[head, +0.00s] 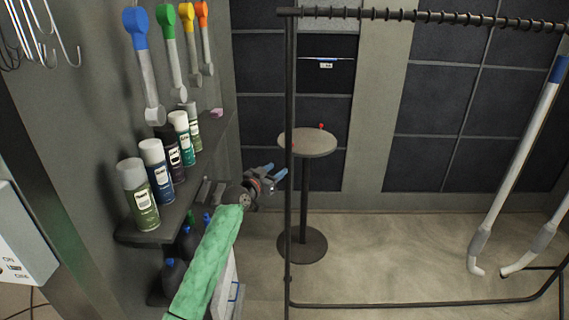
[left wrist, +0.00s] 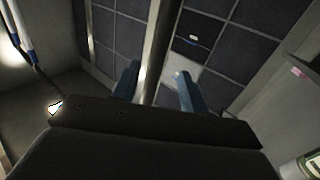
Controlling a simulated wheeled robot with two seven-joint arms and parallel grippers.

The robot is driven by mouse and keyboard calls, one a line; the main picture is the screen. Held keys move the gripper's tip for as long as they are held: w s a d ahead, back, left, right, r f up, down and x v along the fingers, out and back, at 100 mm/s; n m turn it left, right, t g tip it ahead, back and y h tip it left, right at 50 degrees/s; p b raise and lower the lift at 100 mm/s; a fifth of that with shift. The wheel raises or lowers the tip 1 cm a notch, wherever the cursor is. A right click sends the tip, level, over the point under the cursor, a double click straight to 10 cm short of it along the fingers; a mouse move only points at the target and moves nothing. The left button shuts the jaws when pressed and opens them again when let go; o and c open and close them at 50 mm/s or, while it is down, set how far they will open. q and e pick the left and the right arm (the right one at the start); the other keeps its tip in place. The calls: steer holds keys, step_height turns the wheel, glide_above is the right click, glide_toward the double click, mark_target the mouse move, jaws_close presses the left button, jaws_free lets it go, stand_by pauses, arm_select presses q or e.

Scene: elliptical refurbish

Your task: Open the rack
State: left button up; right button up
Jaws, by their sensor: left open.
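The rack (head: 289,210) is a dark metal frame with an upright post, a ribbed top rail and a low bottom bar in the head view. My left gripper (head: 275,173), with blue fingers, is just left of the post at about mid-height. It is open and appears empty. In the left wrist view a pole (left wrist: 157,45), seemingly the rack's post, shows between the open fingers of my left gripper (left wrist: 158,85). I cannot tell whether either finger touches it. My right gripper is not in view.
A wall shelf (head: 150,235) with several spray cans (head: 140,192) stands close on the left, under hanging coloured wrenches (head: 145,65). A round stool (head: 308,143) stands behind the post. White tubes (head: 520,160) are at the right. The floor inside the frame is mostly clear.

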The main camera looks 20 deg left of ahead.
mark_target(286, 162)
arm_select(q)
steer(key=shift+w+d+r+p, duration=0.2)
steer(key=shift+w+d+p, duration=0.15)
steer(key=shift+w, duration=0.15)
steer(key=p+x, duration=0.1)
steer(key=x, duration=0.3)
steer(key=shift+w+p, duration=0.3)
steer(key=shift+p, duration=0.1)
steer(key=shift+f+x, duration=0.2)
steer(key=shift+x, duration=0.8)
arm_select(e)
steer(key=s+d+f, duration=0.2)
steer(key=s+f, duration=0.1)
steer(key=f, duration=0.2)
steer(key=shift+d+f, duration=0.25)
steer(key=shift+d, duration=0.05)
arm_select(q)
jaws_close()
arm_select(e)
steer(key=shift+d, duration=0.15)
